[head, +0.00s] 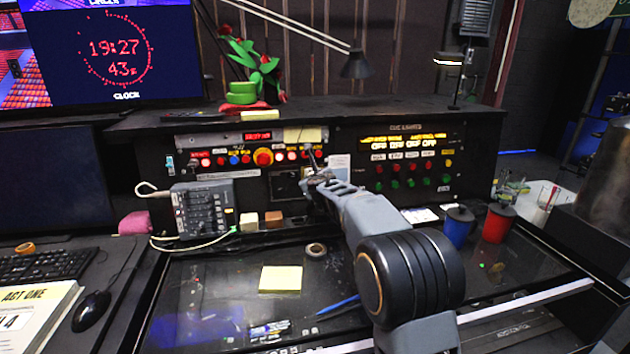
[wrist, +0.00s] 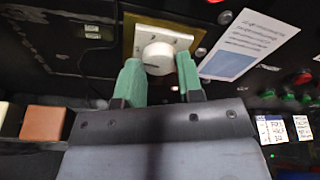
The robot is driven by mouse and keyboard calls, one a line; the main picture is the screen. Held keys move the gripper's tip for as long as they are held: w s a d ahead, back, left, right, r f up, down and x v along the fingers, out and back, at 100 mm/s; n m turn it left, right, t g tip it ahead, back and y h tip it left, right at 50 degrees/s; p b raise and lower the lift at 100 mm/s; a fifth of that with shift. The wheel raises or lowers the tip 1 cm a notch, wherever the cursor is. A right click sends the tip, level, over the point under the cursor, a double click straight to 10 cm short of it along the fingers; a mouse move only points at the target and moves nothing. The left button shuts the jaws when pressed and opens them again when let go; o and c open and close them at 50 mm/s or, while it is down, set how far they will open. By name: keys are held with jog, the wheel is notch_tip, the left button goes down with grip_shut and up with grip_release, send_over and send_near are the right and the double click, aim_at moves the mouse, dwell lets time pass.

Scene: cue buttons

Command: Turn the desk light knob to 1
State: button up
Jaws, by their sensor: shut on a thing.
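A white printed card (wrist: 249,45) is right of the knob. Red and green cue buttons (head: 410,176) are on the right panel. A grey intercom box (head: 204,209) stands left. Blue (head: 458,226) and red (head: 497,222) cups stand right of my arm.

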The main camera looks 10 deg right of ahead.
jog(key=o, duration=0.9)
jog(key=v, duration=1.3)
jog(key=shift+s+a+r, duration=0.1)
jog(key=shift+s+r, duration=0.1)
jog(key=shift+s, duration=0.15)
